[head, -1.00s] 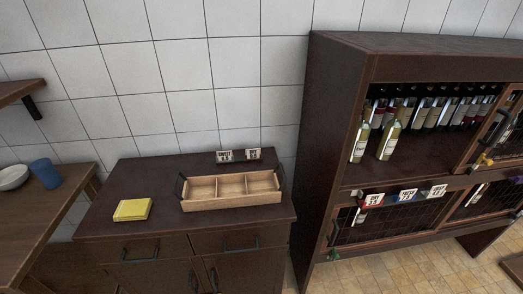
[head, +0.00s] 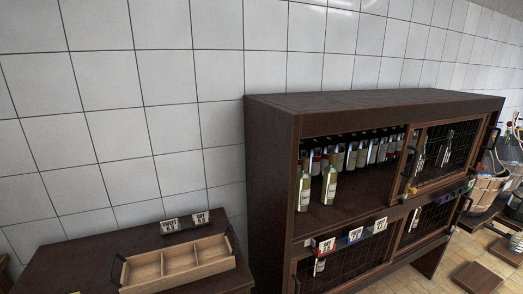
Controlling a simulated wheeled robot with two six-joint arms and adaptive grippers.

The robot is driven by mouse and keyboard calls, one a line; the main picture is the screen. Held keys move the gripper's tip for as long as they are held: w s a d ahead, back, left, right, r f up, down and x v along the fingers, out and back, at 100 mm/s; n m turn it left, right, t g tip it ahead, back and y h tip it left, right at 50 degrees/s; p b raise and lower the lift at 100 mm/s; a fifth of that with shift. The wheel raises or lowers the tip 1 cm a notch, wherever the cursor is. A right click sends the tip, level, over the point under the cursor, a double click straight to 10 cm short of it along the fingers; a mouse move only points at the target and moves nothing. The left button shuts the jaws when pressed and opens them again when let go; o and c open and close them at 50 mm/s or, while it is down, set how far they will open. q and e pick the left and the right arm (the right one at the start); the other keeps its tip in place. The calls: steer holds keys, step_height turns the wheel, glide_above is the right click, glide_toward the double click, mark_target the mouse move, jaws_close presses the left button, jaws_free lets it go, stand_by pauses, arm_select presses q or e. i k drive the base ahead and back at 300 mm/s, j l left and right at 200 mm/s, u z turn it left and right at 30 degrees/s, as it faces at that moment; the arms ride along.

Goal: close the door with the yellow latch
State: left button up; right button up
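A dark wood wine cabinet (head: 272,150) stands right of the middle in the head view. Its upper left bay (head: 350,200) is open at the front, with a row of bottles and two pale bottles (head: 329,184) showing inside. A mesh door (head: 440,155) with a dark handle covers the upper right bay. A small yellowish latch (head: 412,189) shows near that door's lower left corner. Mesh fronts (head: 352,258) also cover the lower bays. I cannot tell from here whether the yellow-latched door is fully shut. Neither of my grippers is in view.
A low dark sideboard (head: 60,268) at the lower left carries a wooden divided tray (head: 180,264) and two small label cards (head: 170,226). Wicker-covered demijohns (head: 484,190) stand beyond the cabinet at the right. A brown board (head: 478,277) lies on the tiled floor before the cabinet.

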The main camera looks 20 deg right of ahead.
mark_target(394, 199)
steer(key=z, duration=1.85)
steer(key=u, duration=0.6)
steer(key=i+l+u, duration=0.2)
steer(key=u, duration=0.15)
steer(key=i+l+u, duration=0.1)
steer(key=l+u, duration=0.2)
steer(key=l, duration=0.15)
steer(key=i+l+u, duration=0.1)
steer(key=l+u, duration=0.55)
steer(key=l, duration=0.15)
